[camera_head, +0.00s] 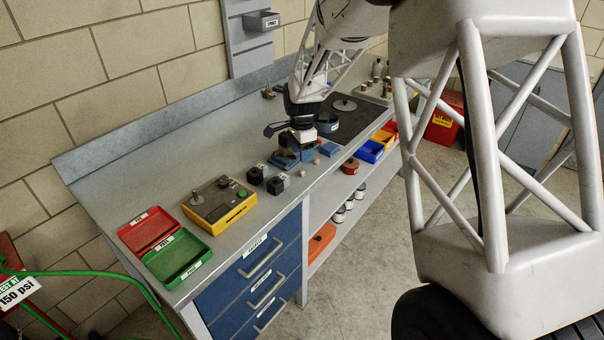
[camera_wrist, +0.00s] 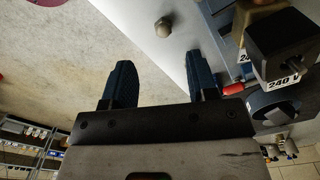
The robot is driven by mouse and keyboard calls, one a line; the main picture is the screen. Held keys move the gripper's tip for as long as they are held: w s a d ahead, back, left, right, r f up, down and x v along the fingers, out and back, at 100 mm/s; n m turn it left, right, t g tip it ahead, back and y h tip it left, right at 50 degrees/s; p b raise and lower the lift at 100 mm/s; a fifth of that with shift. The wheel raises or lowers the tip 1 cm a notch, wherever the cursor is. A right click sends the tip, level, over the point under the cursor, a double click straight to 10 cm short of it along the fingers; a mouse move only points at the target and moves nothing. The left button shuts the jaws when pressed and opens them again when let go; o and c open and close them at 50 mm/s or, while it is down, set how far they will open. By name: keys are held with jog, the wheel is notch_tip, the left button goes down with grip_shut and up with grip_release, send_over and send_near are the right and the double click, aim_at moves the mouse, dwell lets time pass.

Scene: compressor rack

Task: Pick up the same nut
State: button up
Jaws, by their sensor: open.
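A small, dull metal nut (camera_wrist: 163,27) lies on the pale bench top near its edge in the wrist view. My gripper (camera_wrist: 162,80) is open, with its two dark blue fingers spread apart and nothing between them. The nut lies beyond the fingertips, roughly in line with the gap, apart from both fingers. In the head view my gripper (camera_head: 301,150) is low over the bench near its front edge, beside blue parts. A small pale piece (camera_head: 316,161) shows close to it; I cannot tell whether this is the same nut.
A black block labelled 240 V (camera_wrist: 282,45) and a red-tipped part (camera_wrist: 233,88) are close to the right finger. In the head view, dark blocks (camera_head: 277,184), a yellow control box (camera_head: 219,204), a red tray (camera_head: 150,232) and a green tray (camera_head: 177,259) stand left.

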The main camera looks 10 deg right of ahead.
aim_at(302, 173)
dwell(0.3)
jog(key=shift+f, duration=1.3)
jog(key=shift+w+d+f, duration=0.1)
jog(key=shift+w+f, duration=0.05)
jog(key=shift+f, duration=1.15)
jog(key=shift+w+f, duration=0.1)
jog(key=shift+f, duration=1.2)
grip_shut()
